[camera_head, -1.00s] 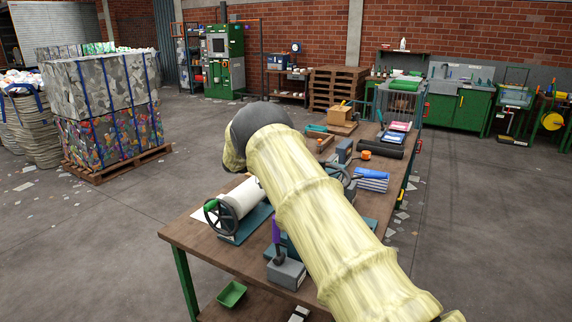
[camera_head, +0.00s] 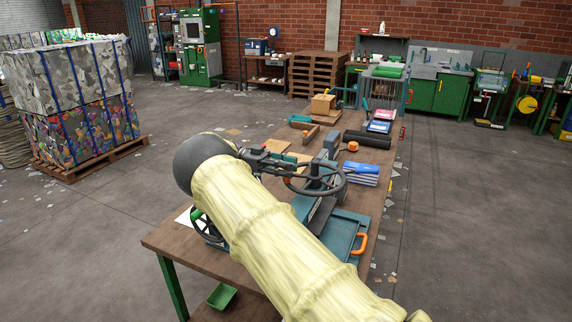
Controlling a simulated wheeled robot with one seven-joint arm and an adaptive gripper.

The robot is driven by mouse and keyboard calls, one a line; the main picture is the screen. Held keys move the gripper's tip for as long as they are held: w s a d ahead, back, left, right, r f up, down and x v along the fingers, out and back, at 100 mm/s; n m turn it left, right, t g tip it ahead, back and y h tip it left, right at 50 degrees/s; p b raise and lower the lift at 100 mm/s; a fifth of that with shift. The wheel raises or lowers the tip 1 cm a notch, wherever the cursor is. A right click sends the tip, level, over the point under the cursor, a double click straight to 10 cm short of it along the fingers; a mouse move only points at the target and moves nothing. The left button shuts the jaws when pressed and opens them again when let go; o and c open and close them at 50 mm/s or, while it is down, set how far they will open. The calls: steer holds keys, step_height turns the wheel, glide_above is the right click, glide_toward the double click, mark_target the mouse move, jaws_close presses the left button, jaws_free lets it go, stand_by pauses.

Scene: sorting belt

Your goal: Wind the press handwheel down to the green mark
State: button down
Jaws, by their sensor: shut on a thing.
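The press (camera_head: 328,208) stands on the workbench, a teal and grey frame with a dark spoked handwheel (camera_head: 318,174) lying flat on top. My gripper (camera_head: 279,168) reaches in from the left, beyond the dark round joint of my arm. It is shut at the left side of the handwheel, on its rim or handle; the exact contact is too small to tell. A small orange part shows just below the fingers. I cannot make out the green mark. My pale sleeved arm covers the near part of the bench and some of the press's lower left.
A second, upright wheel (camera_head: 203,226) with a green knob is partly behind my arm. Blue booklets (camera_head: 361,174), a black roll (camera_head: 367,139) and an orange tape (camera_head: 353,147) are behind.

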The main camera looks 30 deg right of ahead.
steer(key=shift+d+r, duration=0.25)
steer(key=shift+d, duration=0.05)
steer(key=c, duration=1.4)
jaws_free()
steer(key=shift+w, duration=0.1)
steer(key=shift+c, duration=0.2)
steer(key=shift+o, duration=1.4)
steer(key=shift+d+f, duration=0.15)
steer(key=shift+d, duration=0.1)
steer(key=shift+a, duration=0.45)
step_height(320, 180, up, 10)
steer(key=shift+d+f, duration=0.1)
